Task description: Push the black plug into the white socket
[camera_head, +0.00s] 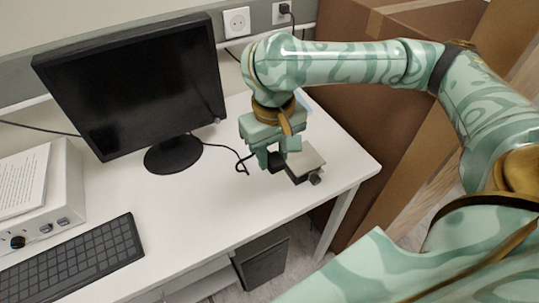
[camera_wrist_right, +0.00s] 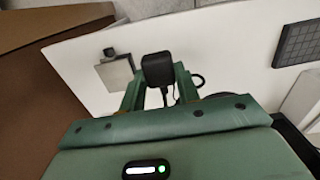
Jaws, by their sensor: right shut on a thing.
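The black plug (camera_head: 275,161) is between the fingers of my right gripper (camera_head: 276,155), which is shut on it above the right part of the desk. In the right wrist view the plug (camera_wrist_right: 157,68) sits between the two green fingertips (camera_wrist_right: 158,82), with its cable hanging below. The white socket (camera_head: 237,22) is on the wall strip behind the desk, right of the monitor, with nothing in it. My gripper is in front of and below the socket, well apart from it. My left gripper is not in view.
A monitor (camera_head: 135,85) and keyboard (camera_head: 72,262) stand on the white desk (camera_head: 215,215). A small metal-topped box (camera_head: 306,163) is beside my gripper. Another black plug (camera_head: 284,9) occupies a second outlet. Cardboard boxes (camera_head: 365,115) stand right of the desk.

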